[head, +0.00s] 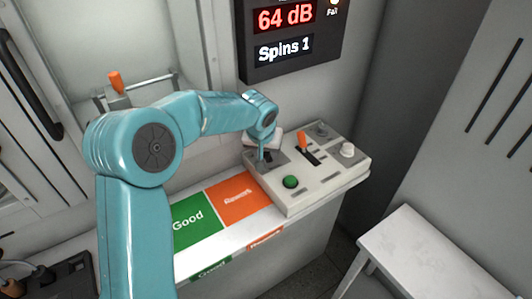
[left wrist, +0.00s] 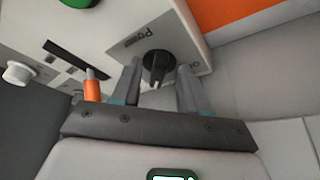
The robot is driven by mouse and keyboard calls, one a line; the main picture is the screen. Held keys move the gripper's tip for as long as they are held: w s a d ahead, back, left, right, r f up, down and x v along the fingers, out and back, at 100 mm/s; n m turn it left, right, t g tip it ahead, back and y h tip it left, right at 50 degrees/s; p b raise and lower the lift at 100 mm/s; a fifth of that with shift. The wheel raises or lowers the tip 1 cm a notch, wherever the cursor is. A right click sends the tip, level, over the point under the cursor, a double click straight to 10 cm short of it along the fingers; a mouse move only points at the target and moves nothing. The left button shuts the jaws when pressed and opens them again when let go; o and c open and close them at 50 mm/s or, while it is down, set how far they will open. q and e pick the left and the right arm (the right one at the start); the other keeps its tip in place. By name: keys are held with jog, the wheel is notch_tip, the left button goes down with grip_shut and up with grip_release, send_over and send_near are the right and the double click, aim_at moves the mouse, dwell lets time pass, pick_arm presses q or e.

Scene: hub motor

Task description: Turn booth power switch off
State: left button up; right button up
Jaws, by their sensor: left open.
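The booth power switch is a black round knob (left wrist: 156,66) with a raised grip bar, beside a label reading "Power" on the pale control box (head: 325,176). In the left wrist view the bar points roughly toward my gripper. My left gripper (left wrist: 158,82) is open, one finger to each side of the knob, with a gap seen on both sides. How far the tips are above the panel is hard to tell. In the head view my left gripper (head: 264,154) is over the box's left back corner and mostly hides the knob. My right gripper is not in view.
An orange lever (head: 302,143), green button (head: 291,182), white knob (head: 347,150) and grey knob (head: 321,130) share the box. Green "Good" (head: 192,228) and orange "Rework" (head: 238,199) areas lie left of it. A display (head: 290,35) hangs behind; a white stool (head: 430,250) stands right.

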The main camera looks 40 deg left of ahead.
pick_arm(q)
jog(key=shift+w+a+f, duration=0.1)
jog(key=shift+w+f, duration=0.15)
jog(key=shift+f, duration=0.2)
grip_shut()
